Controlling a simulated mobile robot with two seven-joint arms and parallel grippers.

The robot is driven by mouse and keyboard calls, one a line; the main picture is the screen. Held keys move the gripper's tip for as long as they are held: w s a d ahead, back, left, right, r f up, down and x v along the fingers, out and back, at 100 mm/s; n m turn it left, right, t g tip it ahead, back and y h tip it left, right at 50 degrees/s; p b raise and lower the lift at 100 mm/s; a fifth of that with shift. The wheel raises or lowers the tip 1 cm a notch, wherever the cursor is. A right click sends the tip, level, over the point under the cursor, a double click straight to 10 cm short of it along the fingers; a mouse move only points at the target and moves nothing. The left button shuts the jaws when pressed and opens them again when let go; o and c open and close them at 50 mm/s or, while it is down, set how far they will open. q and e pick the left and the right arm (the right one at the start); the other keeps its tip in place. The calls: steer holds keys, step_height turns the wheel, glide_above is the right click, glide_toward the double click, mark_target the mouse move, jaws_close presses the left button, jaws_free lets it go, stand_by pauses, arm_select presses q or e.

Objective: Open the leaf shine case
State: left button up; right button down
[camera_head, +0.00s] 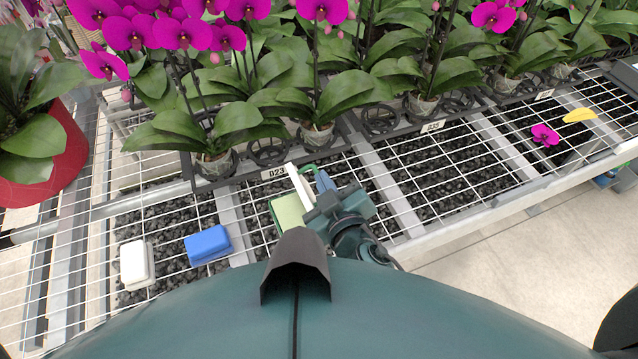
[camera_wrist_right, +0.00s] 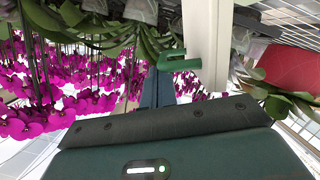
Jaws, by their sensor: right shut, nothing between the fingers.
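The leaf shine case appears to be the small box with a light green inside (camera_head: 287,212) on the wire bench, partly hidden by my right arm. A white panel (camera_head: 299,184), which looks like its lid, stands steeply raised beside the green part. My right gripper (camera_head: 316,174) is shut and empty at the right side of this panel. In the right wrist view the white panel (camera_wrist_right: 207,35) fills the upper middle, with a green fingertip (camera_wrist_right: 180,62) in front of or against it; contact is unclear. My left gripper is not in view.
A blue box (camera_head: 208,245) and a white box (camera_head: 136,265) lie on the mesh to the left. Potted orchids (camera_head: 215,160) in black trays line the back. A fallen magenta flower (camera_head: 545,134) and a yellow object (camera_head: 579,115) lie far right. The mesh between is clear.

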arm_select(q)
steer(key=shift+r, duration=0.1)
arm_select(e)
steer(key=shift+w+d+f+m, duration=0.15)
steer(key=shift+w+d+m, duration=0.15)
steer(key=shift+d, duration=0.4)
steer(key=shift+w+d+f+m, duration=0.1)
steer(key=shift+w+d+m, duration=0.1)
steer(key=shift+d+m, duration=0.35)
steer(key=shift+d, duration=0.1)
